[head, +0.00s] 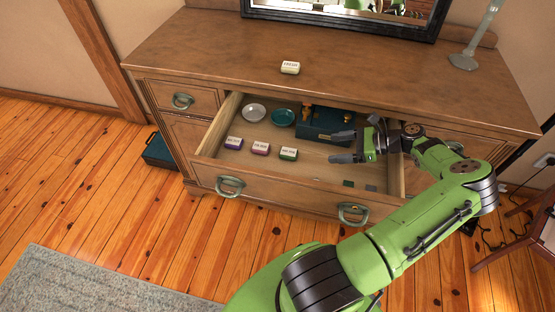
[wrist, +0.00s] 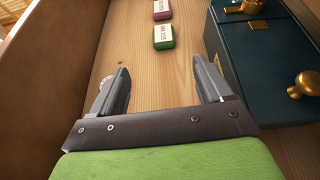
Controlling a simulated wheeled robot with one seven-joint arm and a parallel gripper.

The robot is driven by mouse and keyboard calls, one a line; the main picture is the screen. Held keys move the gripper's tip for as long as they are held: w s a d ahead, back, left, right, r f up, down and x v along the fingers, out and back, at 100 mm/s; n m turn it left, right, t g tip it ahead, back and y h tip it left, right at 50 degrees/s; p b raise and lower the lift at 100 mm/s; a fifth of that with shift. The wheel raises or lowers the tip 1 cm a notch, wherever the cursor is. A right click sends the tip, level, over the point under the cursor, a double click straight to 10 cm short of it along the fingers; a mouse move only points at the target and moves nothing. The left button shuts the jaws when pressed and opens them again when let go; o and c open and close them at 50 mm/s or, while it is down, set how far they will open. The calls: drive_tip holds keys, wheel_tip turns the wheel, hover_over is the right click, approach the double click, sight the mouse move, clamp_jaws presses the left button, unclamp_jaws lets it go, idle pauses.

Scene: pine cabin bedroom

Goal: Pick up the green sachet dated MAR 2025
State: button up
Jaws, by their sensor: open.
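A green sachet (head: 288,153) with a white label lies flat in the open drawer, the right-hand one of a row of three. In the wrist view the green sachet (wrist: 164,44) lies ahead of the fingers, near the middle. Its label print is too small to read surely. A magenta sachet (head: 260,149) and a purple sachet (head: 233,143) lie to its left; the magenta one (wrist: 162,8) also shows in the wrist view. My gripper (head: 334,147) is open and empty inside the drawer, right of the green sachet and apart from it. Both fingers show in the wrist view (wrist: 160,68).
A dark teal box (head: 322,124) with brass knobs stands at the drawer's back, close beside my right finger in the wrist view. A clear dish (head: 254,112) and a teal dish (head: 283,117) lie back left. A pale labelled sachet (head: 290,67) lies on the dresser top (head: 220,50).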

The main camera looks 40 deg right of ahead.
sight(291, 152)
drive_tip(key=shift+s+d+f+m+t, duration=0.15)
drive_tip(key=shift+d+f+m+t, duration=0.05)
drive_tip(key=shift+f+m+t, duration=0.1)
drive_tip(key=b+x, duration=0.4)
drive_tip(key=x, duration=1.1)
drive_tip(key=shift+f+b, duration=0.25)
drive_tip(key=shift+b, duration=0.15)
drive_tip(key=shift+c, duration=0.3)
drive_tip(key=c, duration=1)
